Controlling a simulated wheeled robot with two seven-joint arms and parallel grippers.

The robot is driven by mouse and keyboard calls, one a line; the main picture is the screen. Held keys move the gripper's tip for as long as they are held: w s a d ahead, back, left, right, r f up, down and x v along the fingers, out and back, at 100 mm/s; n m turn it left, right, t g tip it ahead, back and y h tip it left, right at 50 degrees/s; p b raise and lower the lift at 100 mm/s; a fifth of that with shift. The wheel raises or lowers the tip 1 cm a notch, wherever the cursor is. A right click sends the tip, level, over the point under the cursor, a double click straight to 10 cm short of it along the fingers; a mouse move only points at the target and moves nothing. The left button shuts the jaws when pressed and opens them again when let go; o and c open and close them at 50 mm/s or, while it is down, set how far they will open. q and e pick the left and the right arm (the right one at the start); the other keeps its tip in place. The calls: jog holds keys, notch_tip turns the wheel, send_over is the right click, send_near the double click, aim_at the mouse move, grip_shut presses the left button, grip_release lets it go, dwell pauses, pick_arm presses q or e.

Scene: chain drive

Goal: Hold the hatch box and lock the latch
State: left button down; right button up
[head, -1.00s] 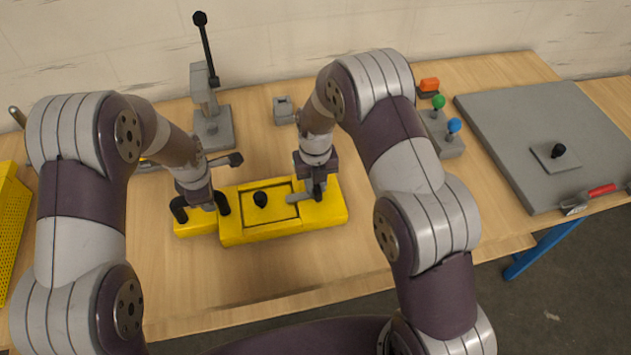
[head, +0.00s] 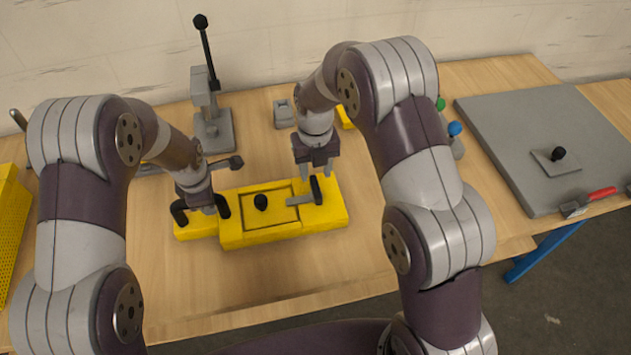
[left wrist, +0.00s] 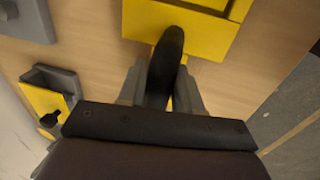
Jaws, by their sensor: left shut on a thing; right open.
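The yellow hatch box (head: 287,233) lies on the table in front of me. Its hatch panel carries a black knob (head: 261,202). The latch (head: 304,199), a grey bar with a black upright handle, lies on the box's right part, its bar reaching left to the hatch panel's edge. My left gripper (head: 207,209) is shut on the black handle at the box's left end; the left wrist view shows this handle (left wrist: 166,62) between the fingers. My right gripper (head: 315,174) is open and empty, just behind and above the latch handle, apparently apart from it.
A grey lever press (head: 212,125) stands behind the box, with a small grey block (head: 284,112) to its right. A yellow perforated bin (head: 12,230) is at far left. The table's front is clear.

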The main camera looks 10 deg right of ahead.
aim_at(315, 186)
notch_tip(315, 186, up, 5)
jog(key=shift+r, duration=0.2)
pick_arm(q)
jog(key=c, duration=0.7)
grip_release()
